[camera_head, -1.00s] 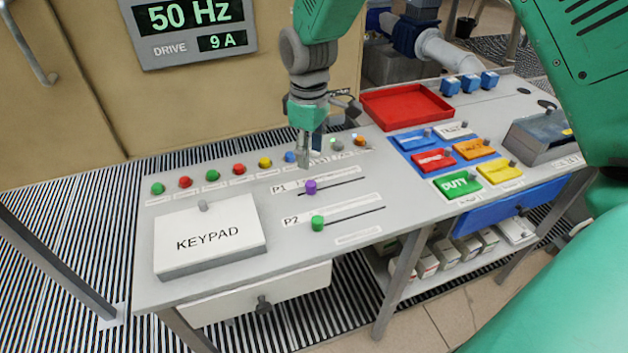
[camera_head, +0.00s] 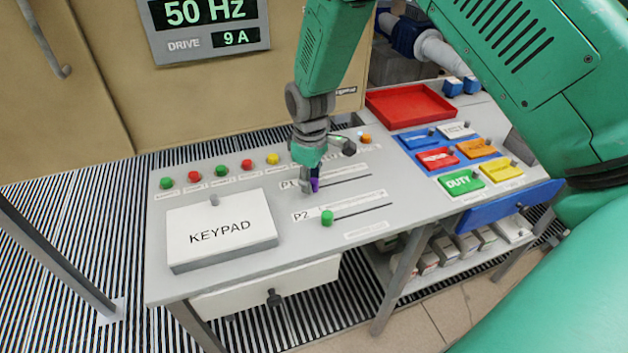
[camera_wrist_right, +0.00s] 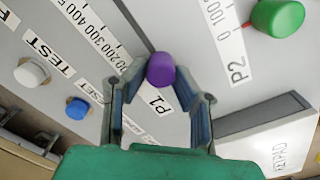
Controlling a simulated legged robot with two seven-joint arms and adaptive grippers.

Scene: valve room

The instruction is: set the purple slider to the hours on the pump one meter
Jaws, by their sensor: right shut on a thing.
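The purple slider (camera_head: 315,184) is a round knob at the left end of the P1 slot on the grey desk. My right gripper (camera_head: 309,187) is down at it, partly covering it in the head view. In the right wrist view the purple knob (camera_wrist_right: 160,69) sits between the fingers of my right gripper (camera_wrist_right: 160,92), which is shut on it. A printed scale (camera_wrist_right: 97,35) with numbers in hundreds runs along the P1 slot; the knob is near its low end. A wall display (camera_head: 209,22) reads 50 Hz and DRIVE 9 A. I see no hours reading. My left gripper is out of view.
The green P2 slider (camera_head: 327,218) is just in front of the purple one. Coloured buttons (camera_head: 220,171) line the back edge. A white KEYPAD cover (camera_head: 222,230) lies left, coloured covers (camera_head: 461,182) right, and a red tray (camera_head: 410,104) behind. The P1 slot is clear rightward.

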